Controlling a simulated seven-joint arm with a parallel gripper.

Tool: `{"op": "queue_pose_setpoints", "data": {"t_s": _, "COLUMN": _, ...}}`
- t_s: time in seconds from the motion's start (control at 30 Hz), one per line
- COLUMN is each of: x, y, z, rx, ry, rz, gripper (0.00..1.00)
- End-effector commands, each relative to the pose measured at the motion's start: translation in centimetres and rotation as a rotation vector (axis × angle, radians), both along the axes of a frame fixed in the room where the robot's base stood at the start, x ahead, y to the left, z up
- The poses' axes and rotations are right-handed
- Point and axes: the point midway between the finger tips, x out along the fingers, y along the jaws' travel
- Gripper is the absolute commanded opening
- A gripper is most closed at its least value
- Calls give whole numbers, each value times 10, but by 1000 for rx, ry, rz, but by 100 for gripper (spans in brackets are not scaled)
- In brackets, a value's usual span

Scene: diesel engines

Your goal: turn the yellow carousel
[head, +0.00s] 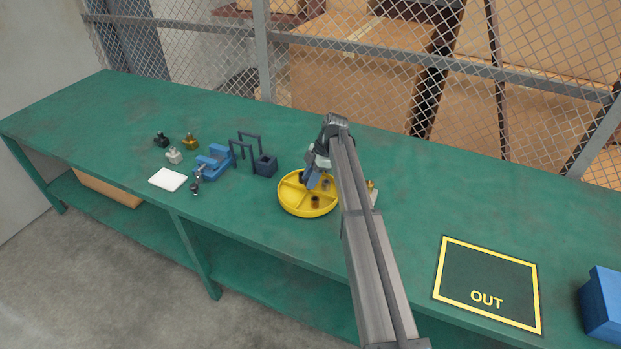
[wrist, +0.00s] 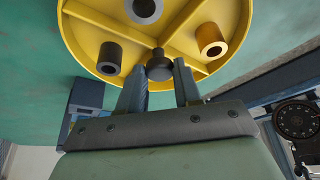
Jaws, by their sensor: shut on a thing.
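The yellow carousel (head: 291,203) is a round, shallow tray with raised dividers, on the green bench in the middle of the head view. In the wrist view the carousel (wrist: 88,22) fills the top. Its compartments hold a dark grey ring part (wrist: 110,56), another grey ring part (wrist: 145,9) and a copper-coloured one (wrist: 210,40). A dark round knob (wrist: 159,66) stands near its centre. My gripper (wrist: 160,72) has its two fingers on either side of the knob, shut on it. In the head view my gripper (head: 318,180) is over the carousel, and my arm hides its right side.
A yellow-bordered OUT mat (head: 487,284) and a blue box (head: 602,302) are at right. Wire fencing runs behind the bench. Bench between carousel and mat is mostly clear.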

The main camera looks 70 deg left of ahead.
Motion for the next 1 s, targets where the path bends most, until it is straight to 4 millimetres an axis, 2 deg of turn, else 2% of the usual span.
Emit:
{"op": "queue_pose_setpoints", "data": {"t_s": 0.7, "x": -1, "y": 1, "z": 0, "rx": 1, "ry": 0, "rz": 37, "gripper": 0}}
{"op": "queue_pose_setpoints", "data": {"t_s": 0.73, "x": -1, "y": 1, "z": 0, "rx": 1, "ry": 0, "rz": 37, "gripper": 36}}
{"op": "queue_pose_setpoints", "data": {"t_s": 0.93, "x": 0, "y": 1, "z": 0, "rx": 0, "ry": 0, "rz": 37, "gripper": 55}}
{"op": "queue_pose_setpoints", "data": {"t_s": 1.0, "x": 0, "y": 0, "z": 0, "rx": 0, "ry": 0, "rz": 37, "gripper": 58}}
